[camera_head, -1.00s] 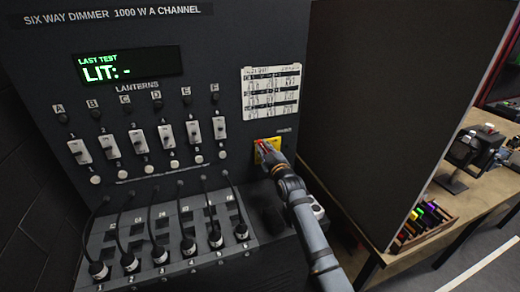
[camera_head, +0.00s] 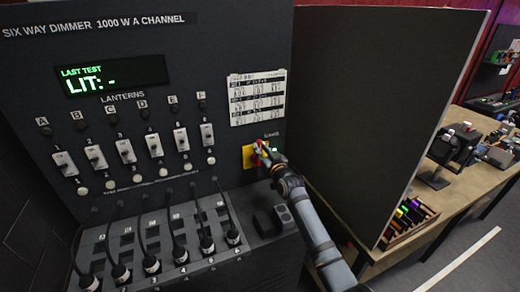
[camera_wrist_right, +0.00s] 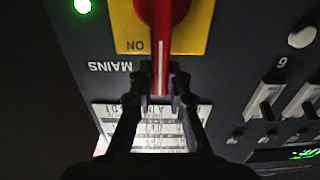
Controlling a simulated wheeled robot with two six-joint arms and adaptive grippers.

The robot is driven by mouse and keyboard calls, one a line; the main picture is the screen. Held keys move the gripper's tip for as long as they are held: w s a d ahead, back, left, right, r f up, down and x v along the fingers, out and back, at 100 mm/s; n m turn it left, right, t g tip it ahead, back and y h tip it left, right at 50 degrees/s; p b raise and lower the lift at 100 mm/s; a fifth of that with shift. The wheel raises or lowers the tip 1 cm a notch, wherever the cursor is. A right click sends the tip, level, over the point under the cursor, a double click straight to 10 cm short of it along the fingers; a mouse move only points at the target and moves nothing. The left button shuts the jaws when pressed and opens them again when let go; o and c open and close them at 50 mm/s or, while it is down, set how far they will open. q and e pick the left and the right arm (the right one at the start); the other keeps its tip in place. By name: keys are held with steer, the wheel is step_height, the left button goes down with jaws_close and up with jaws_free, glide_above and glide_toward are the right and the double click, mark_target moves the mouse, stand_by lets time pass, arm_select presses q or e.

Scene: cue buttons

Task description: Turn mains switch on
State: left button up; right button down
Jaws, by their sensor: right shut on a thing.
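The mains switch is a red rotary handle (camera_wrist_right: 167,18) on a yellow plate (camera_wrist_right: 205,40), low on the right of the dimmer's dark panel. In the right wrist view, which shows the panel upside down, its white line points at the ON mark. A green lamp (camera_wrist_right: 82,6) beside the plate is lit; it also shows in the head view (camera_head: 274,150). My right gripper (camera_wrist_right: 160,82) is shut on the handle's end. In the head view the gripper (camera_head: 265,155) partly hides the red handle and yellow plate (camera_head: 248,157). My left gripper is not in view.
The dimmer panel has a display (camera_head: 113,75) reading "LIT: -", several sliders (camera_head: 126,150) and plugged cables (camera_head: 151,265) below. A printed card (camera_head: 257,98) sits above the switch. A tall dark partition (camera_head: 385,110) and a wooden bench (camera_head: 445,195) stand at the right.

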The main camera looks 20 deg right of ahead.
steer(key=shift+r, duration=0.1)
steer(key=c, duration=1.3)
jaws_free()
steer(key=s, duration=1.2)
steer(key=shift+d, duration=0.2)
